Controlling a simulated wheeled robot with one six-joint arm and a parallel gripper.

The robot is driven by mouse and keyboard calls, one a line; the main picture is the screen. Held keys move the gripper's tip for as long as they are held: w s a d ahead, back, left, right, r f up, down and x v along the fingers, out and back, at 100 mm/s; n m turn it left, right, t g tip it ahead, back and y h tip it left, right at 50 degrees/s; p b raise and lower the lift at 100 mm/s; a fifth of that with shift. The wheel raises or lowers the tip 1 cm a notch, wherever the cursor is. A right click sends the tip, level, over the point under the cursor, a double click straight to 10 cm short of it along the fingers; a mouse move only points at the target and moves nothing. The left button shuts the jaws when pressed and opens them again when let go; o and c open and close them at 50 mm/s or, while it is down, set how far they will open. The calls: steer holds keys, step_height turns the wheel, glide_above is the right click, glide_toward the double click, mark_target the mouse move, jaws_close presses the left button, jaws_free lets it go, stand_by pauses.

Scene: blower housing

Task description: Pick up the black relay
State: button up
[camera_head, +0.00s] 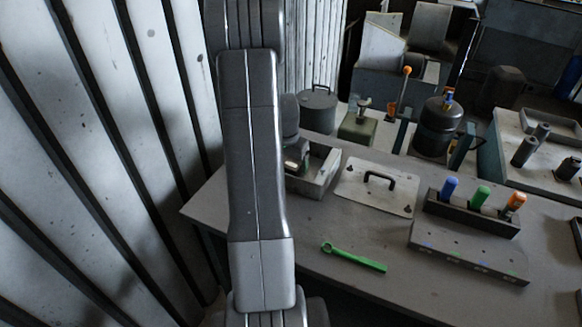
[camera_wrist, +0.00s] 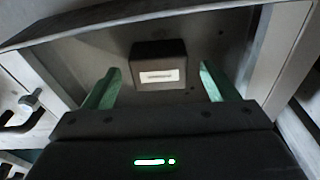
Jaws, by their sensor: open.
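The black relay (camera_wrist: 158,62) is a small dark block with a white label. In the wrist view it stands inside a grey open box, just beyond and between my fingertips. My gripper (camera_wrist: 160,80) is open, with its two green fingers spread to either side of the relay and nothing held. I cannot tell whether the fingers reach down beside it. In the head view the grey box (camera_head: 322,178) stands on the table, partly behind my arm. The relay cannot be made out there, and my gripper is mostly hidden by the arm.
The box walls (camera_wrist: 285,50) rise close around my fingers. A white plate with a black handle (camera_head: 378,187) lies right of the box. A green wrench (camera_head: 353,257) lies nearer the front. A rack with blue, green and orange handles (camera_head: 470,212) stands at right.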

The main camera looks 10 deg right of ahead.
steer(key=shift+w+d+f, duration=0.1)
steer(key=shift+d+f, duration=0.05)
steer(key=shift+f, duration=0.9)
steer(key=c, duration=1.1)
steer(key=shift+r, duration=0.15)
